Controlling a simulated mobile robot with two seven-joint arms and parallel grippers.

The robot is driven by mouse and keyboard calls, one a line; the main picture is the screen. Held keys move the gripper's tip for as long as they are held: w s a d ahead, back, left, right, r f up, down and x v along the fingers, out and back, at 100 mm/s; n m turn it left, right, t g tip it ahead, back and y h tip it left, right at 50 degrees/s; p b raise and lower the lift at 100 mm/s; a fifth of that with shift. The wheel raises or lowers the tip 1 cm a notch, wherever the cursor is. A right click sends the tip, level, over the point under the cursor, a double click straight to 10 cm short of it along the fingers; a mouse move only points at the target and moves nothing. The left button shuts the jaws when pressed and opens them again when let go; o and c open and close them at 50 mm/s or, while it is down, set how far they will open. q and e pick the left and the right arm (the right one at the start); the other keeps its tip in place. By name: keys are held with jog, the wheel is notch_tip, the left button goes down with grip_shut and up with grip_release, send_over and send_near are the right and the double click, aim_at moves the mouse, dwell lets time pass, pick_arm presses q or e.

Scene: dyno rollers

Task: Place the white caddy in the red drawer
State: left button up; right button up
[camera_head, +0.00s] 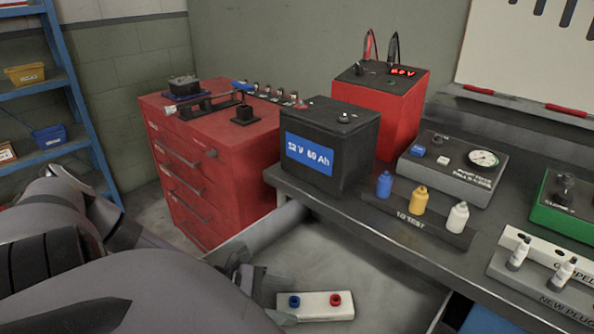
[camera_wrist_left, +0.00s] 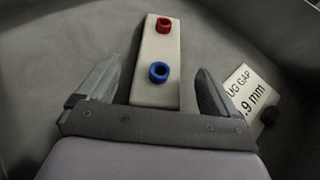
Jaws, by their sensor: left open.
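The white caddy (camera_head: 315,310) is a narrow white block with one blue and one red ring-shaped piece on top. It lies in an open grey-lined bay beside the bench. My left gripper (camera_head: 255,278) is at the caddy's left end in the head view. In the left wrist view, the open fingers of this gripper (camera_wrist_left: 160,68) stand on either side of the caddy (camera_wrist_left: 158,45), with gaps on both sides. My right gripper is out of view.
A black battery (camera_head: 330,150), small bottles (camera_head: 418,200) and a gauge box (camera_head: 455,168) stand on the bench (camera_head: 370,225). Parts sit on the cabinet top. A printed card (camera_wrist_left: 248,100) lies right of the gripper. A blue shelf (camera_head: 55,90) is at far left.

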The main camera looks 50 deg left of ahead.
pick_arm(q)
jog(key=shift+v, duration=1.45)
jog(key=shift+w, duration=0.1)
